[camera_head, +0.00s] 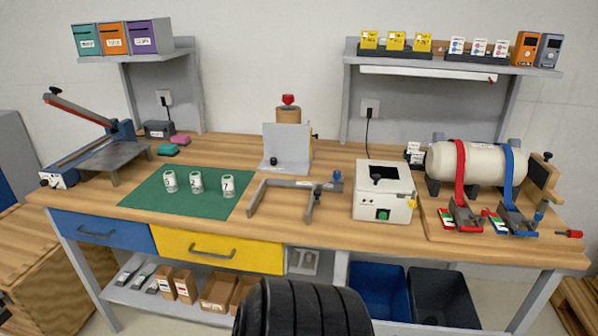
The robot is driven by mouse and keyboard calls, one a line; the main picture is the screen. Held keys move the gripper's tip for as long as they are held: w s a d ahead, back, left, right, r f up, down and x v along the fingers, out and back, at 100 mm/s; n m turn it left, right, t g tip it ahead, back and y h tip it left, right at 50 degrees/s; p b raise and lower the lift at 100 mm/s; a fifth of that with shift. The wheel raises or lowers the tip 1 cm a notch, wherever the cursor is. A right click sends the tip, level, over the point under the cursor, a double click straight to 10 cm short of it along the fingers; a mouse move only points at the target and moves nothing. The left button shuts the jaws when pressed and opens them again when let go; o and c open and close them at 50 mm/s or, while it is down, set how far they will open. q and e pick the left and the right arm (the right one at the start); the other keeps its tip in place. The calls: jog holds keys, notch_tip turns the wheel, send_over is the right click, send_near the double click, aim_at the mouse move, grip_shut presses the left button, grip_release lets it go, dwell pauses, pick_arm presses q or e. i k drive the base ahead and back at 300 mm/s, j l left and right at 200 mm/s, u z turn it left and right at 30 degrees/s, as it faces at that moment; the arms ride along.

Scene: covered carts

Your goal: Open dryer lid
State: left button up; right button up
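A white box-shaped machine (370,205), which looks like the dryer, stands on the workbench right of centre. It has a green button on its front and a small yellow mark near its right front corner. The lid appears to lie flat on the machine, but the details are too small to be sure. Neither of my grippers is in view.
A grey bracket frame (290,187) stands left of the machine. A tank with red and blue straps (482,163) stands right. Three white cups (197,183) stand on a green mat (150,199). A shelf (455,67) hangs behind. Bench room before the machine is clear.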

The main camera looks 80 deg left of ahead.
aim_at(384, 172)
jog(key=u, duration=3.45)
